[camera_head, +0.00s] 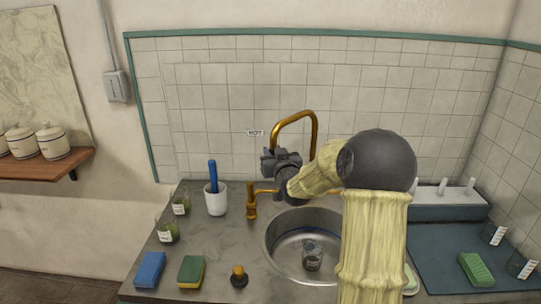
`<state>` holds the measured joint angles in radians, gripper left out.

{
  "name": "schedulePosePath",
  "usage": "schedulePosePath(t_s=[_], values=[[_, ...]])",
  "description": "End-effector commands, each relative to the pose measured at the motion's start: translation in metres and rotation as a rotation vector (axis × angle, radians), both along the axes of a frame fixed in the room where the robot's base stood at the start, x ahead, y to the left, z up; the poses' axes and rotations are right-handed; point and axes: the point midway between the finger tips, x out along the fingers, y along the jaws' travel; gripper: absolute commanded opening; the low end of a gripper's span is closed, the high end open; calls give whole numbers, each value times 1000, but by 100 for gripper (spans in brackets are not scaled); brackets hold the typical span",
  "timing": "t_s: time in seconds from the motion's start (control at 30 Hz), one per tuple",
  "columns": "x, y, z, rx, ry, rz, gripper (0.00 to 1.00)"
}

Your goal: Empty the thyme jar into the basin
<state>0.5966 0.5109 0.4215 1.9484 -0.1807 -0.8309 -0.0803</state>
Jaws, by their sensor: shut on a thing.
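Two small glass jars with green contents and pale labels stand on the counter's left side, one at the back (181,203) and one nearer (168,232). The labels are too small to read, so I cannot tell which is thyme. Another small labelled glass jar (312,255) is inside the round steel basin (275,238); its contents are unclear. My gripper (268,163) is above the basin's back left edge, near the brass taps, well apart from these jars. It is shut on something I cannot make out. My arm hides the basin's right side.
A brass spout (314,125) arches behind my gripper, with a brass tap (251,203) lower left. A white cup with a blue-handled tool (216,200), a blue sponge (150,270), a green sponge (191,272) and a brass-topped knob (239,277) occupy the counter. A drying mat (440,255) is right.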

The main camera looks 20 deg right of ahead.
Motion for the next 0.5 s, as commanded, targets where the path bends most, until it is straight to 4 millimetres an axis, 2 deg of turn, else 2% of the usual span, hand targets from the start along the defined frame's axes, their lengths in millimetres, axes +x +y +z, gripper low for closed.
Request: schedulePosePath(t_s=[0.23, 0.27, 0.3, 0.37, 0.5], values=[[0, 1, 1, 0, -2, 3, 0], [0, 1, 1, 0, -2, 3, 31], [0, 1, 1, 0, -2, 3, 39], [0, 1, 1, 0, -2, 3, 48], [0, 1, 1, 0, -1, 3, 48]])
